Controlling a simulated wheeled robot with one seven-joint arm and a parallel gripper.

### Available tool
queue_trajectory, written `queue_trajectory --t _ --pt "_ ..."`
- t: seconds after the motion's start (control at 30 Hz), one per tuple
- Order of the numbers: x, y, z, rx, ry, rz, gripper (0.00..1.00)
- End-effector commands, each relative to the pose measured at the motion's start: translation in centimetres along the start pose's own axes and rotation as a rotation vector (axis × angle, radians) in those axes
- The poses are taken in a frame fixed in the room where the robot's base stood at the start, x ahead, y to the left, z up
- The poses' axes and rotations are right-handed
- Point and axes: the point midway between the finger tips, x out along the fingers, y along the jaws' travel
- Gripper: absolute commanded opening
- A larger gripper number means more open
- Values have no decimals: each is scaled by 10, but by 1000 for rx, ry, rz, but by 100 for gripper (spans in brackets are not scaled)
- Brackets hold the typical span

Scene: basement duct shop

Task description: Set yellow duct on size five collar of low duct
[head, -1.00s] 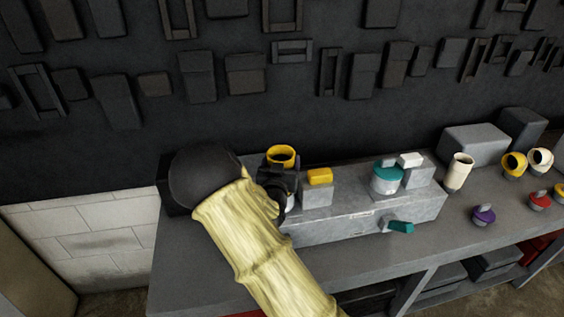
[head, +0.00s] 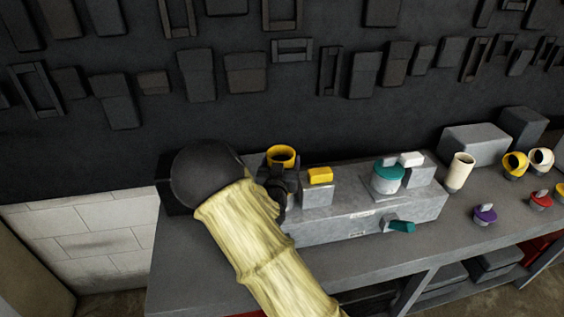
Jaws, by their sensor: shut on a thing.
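A yellow duct (head: 283,155) stands upright at the left end of the long grey low duct (head: 350,215), its yellow open mouth facing up. My gripper (head: 284,180) is at the yellow duct, shut on it, with the fingers dark and largely covered by my arm. The lower part of the yellow duct is hidden behind my gripper, so I cannot tell whether it sits on a collar. On the low duct's top are a grey block with a yellow top (head: 320,175) and a teal-capped round collar (head: 388,177). A teal piece (head: 402,226) sticks out of its front face.
A cream duct (head: 459,173) stands on the bench right of the low duct. Several small capped pieces, including a purple one (head: 485,213) and a red one (head: 541,200), and elbows (head: 514,164) lie farther right. Grey boxes (head: 475,146) stand against the dark wall.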

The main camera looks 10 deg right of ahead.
Motion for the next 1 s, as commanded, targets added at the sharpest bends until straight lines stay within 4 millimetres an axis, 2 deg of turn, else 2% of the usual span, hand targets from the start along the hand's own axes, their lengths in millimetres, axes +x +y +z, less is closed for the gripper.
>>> queue_trajectory --t 0.4,0.43,0.47,0.77,1.0 --pt "0 0 7 1 2 0 30" --pt "0 0 6 1 2 -1 79" --pt "0 0 6 1 2 0 82" --pt "-1 0 7 0 -1 0 82" --pt "-14 -1 7 1 -1 -1 82"
